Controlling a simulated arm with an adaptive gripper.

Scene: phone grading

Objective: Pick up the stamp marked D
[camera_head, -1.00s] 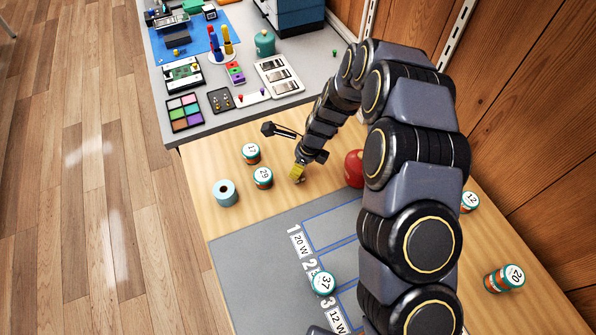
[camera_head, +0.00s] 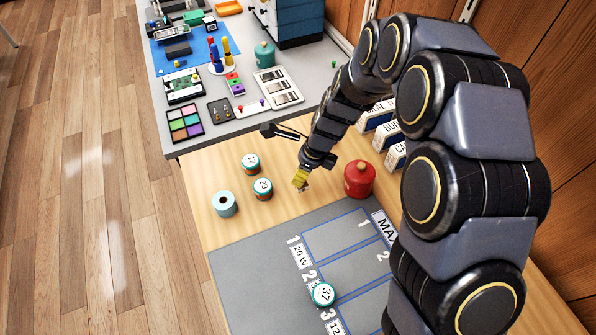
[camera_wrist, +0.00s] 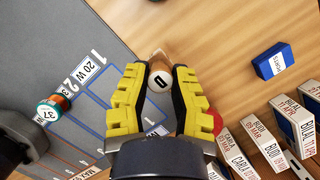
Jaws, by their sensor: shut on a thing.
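The stamp marked D (camera_wrist: 158,82) shows in the wrist view as a round white top with a black D, with a tan part beyond it. It sits between the yellow-and-black fingers of my gripper (camera_wrist: 159,95), which are shut on it. In the head view my gripper (camera_head: 300,181) is over the wooden table, left of the red jar. The stamp is mostly hidden there by the fingers. I cannot tell whether it touches the table.
The red jar (camera_head: 359,179) stands close to the right. A blue box (camera_wrist: 273,62) and several labelled boxes (camera_wrist: 265,145) show in the wrist view.

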